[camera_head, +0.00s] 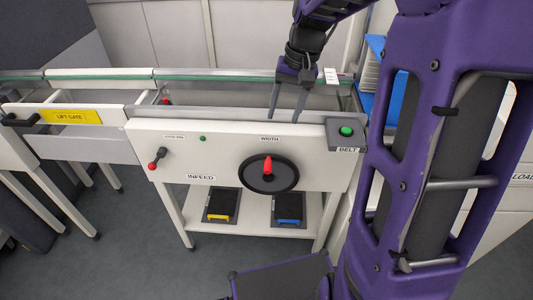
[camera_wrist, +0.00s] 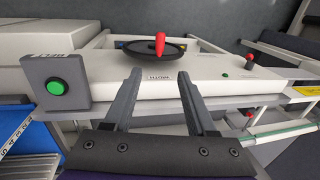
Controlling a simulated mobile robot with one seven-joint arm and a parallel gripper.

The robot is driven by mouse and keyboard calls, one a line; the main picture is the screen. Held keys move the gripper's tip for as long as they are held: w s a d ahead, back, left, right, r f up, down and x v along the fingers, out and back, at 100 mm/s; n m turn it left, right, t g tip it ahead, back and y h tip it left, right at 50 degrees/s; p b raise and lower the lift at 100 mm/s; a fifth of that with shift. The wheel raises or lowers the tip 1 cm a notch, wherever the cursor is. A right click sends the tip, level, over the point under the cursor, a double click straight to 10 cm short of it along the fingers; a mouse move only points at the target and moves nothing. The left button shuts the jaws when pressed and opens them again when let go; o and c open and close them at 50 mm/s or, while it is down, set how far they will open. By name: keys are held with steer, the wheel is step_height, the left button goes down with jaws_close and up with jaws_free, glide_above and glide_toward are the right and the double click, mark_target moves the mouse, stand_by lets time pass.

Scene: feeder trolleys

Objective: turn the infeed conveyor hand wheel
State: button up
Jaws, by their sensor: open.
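The hand wheel (camera_head: 282,181) is a black disc with a red handle (camera_head: 268,165) at its top, on the white front panel under the word WIDTH. The panel (camera_head: 225,165) also bears the label INFEED. In the wrist view the black wheel (camera_wrist: 140,48) and its red handle (camera_wrist: 160,43) show beyond the fingertips. My gripper (camera_head: 284,119) is open and empty. Its fingers point down above the panel's top edge, just above the wheel, and are apart from it. The gripper also shows in the wrist view (camera_wrist: 160,75).
A green BELT button (camera_head: 346,131) sits on a grey box right of the wheel. A red-knobbed lever (camera_head: 153,165) is at the panel's left. A yellow LIFT GATE label (camera_head: 70,117) marks the left section. Two black pedals, yellow-edged (camera_head: 219,218) and blue-edged (camera_head: 288,221), lie on the lower shelf.

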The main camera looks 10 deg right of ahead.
mark_target(269, 162)
steer(key=a+f+b, duration=0.1)
steer(key=f, duration=0.4)
steer(key=a+f+b, duration=0.1)
steer(key=f, duration=0.5)
steer(key=w+a+f+b, duration=0.1)
steer(key=f, duration=0.4)
steer(key=shift+a+f, duration=0.1)
steer(key=shift+f, duration=0.2)
jaws_close()
stand_by(0.6)
